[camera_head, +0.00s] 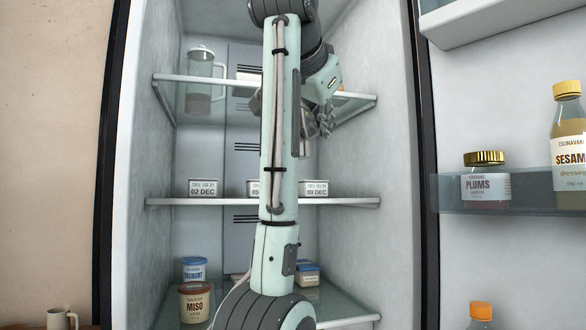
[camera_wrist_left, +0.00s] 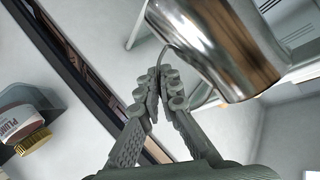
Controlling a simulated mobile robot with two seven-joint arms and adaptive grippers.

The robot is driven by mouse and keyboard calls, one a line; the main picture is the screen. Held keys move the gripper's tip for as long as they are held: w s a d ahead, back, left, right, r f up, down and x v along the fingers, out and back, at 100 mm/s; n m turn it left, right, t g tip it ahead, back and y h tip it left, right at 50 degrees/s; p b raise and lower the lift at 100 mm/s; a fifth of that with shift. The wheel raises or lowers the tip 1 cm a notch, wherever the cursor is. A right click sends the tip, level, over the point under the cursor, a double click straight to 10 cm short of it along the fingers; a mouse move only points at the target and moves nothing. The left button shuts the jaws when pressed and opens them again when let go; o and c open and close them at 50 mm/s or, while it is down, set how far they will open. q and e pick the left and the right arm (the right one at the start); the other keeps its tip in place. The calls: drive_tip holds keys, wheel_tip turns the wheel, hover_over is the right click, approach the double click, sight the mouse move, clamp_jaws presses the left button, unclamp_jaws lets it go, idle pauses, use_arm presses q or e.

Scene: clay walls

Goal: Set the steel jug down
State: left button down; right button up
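The steel jug (camera_wrist_left: 225,45) is shiny and shows large and tilted in the left wrist view. My left gripper (camera_wrist_left: 168,78) has its fingertips together on the jug's thin handle. In the head view my left gripper (camera_head: 322,122) is inside the fridge, in front of the right part of the upper shelf (camera_head: 190,79). My own arm hides most of the jug there; a bit of metal (camera_head: 255,104) shows left of the arm. Whether the jug touches the shelf cannot be told. My right gripper is not in view.
A clear pitcher (camera_head: 200,75) stands at the upper shelf's left. Several labelled tubs (camera_head: 203,188) stand on the middle shelf (camera_head: 180,202). A miso tub (camera_head: 195,302) is lower down. The open door holds a plum jar (camera_head: 486,180) and a sesame bottle (camera_head: 570,145). A mug (camera_head: 60,318) stands outside, left.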

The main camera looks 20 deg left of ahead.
use_arm(q)
drive_tip(key=shift+w+a+r, duration=0.1)
drive_tip(key=shift+w+a, duration=0.2)
drive_tip(key=w+a+f+p, duration=0.1)
drive_tip(key=w+a+p, duration=0.1)
drive_tip(key=w+a, duration=0.4)
drive_tip(key=w+a+p, duration=0.2)
drive_tip(key=w+a, duration=0.1)
drive_tip(key=w, duration=0.5)
drive_tip(key=shift+s+f, duration=0.15)
drive_tip(key=shift+f, duration=2.8)
drive_tip(key=shift+a+f, duration=0.1)
drive_tip(key=shift+f, duration=0.05)
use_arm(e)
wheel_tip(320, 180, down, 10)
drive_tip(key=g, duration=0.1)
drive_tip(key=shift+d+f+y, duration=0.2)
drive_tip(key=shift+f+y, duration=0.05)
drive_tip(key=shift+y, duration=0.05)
use_arm(q)
drive_tip(key=c, duration=2.1)
unclamp_jaws()
drive_tip(key=shift+f, duration=0.1)
drive_tip(key=o, duration=0.4)
